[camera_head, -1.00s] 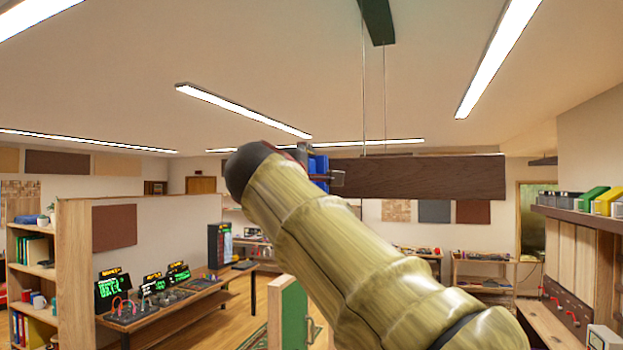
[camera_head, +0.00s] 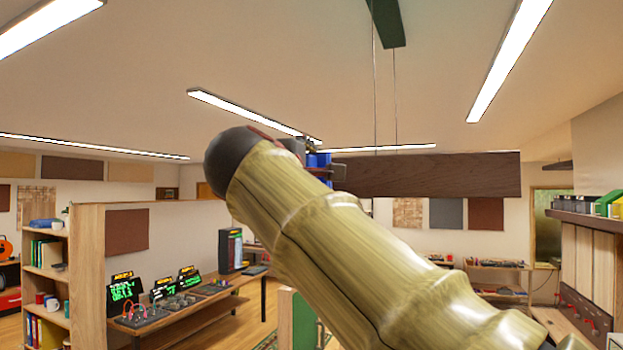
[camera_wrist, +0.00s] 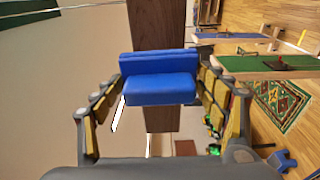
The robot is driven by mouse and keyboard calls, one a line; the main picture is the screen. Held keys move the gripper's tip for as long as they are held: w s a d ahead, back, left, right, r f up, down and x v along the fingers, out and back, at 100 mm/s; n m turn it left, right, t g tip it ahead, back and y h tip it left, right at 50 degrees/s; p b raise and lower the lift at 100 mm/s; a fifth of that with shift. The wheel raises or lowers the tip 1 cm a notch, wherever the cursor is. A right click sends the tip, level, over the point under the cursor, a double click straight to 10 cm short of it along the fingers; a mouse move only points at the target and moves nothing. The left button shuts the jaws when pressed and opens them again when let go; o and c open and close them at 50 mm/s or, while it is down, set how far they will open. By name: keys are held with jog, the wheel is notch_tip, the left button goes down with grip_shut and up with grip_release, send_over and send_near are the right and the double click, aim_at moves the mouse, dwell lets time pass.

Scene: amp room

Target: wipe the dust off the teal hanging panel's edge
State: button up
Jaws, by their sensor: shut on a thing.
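A long dark brown board (camera_head: 430,175) hangs level on two thin wires below a dark green ceiling bar (camera_head: 386,22). It looks brown rather than teal, and I cannot make out dust on it. My gripper (camera_head: 325,172) is at the board's left end, partly hidden behind my arm. In the wrist view my gripper (camera_wrist: 160,85) is shut on a blue block (camera_wrist: 160,90), with a finger on each side. The brown board (camera_wrist: 157,25) runs behind the block there. I cannot tell whether the block touches it.
Strip lights (camera_head: 250,112) run along the ceiling around the arm. A wooden partition (camera_head: 88,270) and a bench with lit instruments (camera_head: 180,310) stand at left. A shelf with boxes (camera_head: 590,220) is at right. The air below the board's right part is clear.

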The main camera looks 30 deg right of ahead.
jog(key=v, duration=0.3)
jog(key=shift+a+b, duration=0.15)
jog(key=shift+b, duration=0.2)
dwell(0.4)
